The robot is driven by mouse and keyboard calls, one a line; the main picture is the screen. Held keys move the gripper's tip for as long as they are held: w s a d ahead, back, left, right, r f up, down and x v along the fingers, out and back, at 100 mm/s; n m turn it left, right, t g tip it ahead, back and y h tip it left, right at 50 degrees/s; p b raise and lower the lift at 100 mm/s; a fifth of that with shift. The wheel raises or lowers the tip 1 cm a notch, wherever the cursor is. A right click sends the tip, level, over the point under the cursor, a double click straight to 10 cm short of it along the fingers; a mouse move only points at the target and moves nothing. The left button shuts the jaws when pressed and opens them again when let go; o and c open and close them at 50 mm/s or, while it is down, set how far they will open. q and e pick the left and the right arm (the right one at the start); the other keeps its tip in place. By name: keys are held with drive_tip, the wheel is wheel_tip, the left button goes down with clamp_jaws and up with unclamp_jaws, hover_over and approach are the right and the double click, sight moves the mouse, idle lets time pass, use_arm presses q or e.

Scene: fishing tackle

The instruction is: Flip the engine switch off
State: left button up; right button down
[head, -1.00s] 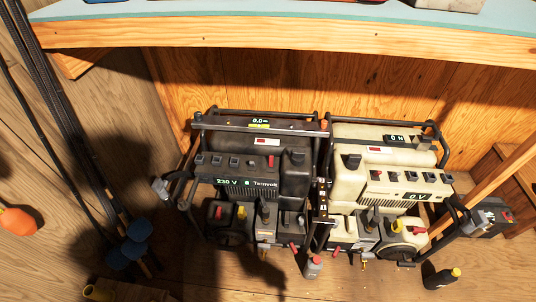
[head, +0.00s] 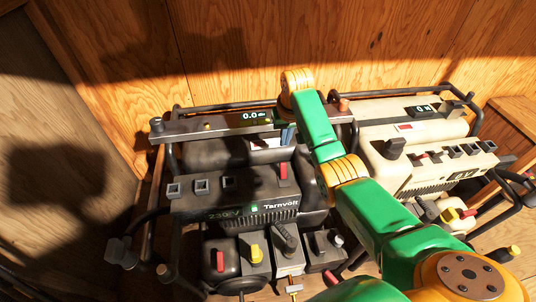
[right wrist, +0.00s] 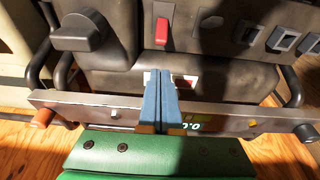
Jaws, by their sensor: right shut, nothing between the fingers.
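The dark generator (head: 240,218), marked Tarnvolt, stands on the left with a lit "230 V" readout and a green light. A red rocker switch (head: 283,171) stands out on its upper panel; it also shows in the right wrist view (right wrist: 162,31). I cannot tell for sure that this is the engine switch. My right gripper (head: 288,134) is shut and empty, its blue fingers over the generator's top behind the red switch. In the right wrist view, the fingertips (right wrist: 160,76) are apart from the switch. My left gripper is not in view.
A cream generator (head: 430,150) stands close on the right, partly hidden by my right arm. A metal bar (head: 215,131) with a small lit display crosses behind the dark generator's panel. Black knobs and a yellow knob (head: 256,253) sit low in front. A wooden wall rises behind.

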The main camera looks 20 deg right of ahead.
drive_tip(key=b, duration=0.3)
hover_over(284, 162)
drive_tip(key=x, duration=0.3)
drive_tip(key=s+x, duration=0.1)
drive_tip(key=x, duration=0.1)
drive_tip(key=shift+a+f, duration=0.1)
drive_tip(key=shift+f, duration=0.25)
drive_tip(key=shift+b+x, duration=0.5)
drive_tip(key=shift+x, duration=0.35)
drive_tip(key=shift+b+x, duration=0.8)
drive_tip(key=shift+x, duration=0.25)
drive_tip(key=shift+w+f, duration=0.15)
drive_tip(key=shift+w, duration=0.05)
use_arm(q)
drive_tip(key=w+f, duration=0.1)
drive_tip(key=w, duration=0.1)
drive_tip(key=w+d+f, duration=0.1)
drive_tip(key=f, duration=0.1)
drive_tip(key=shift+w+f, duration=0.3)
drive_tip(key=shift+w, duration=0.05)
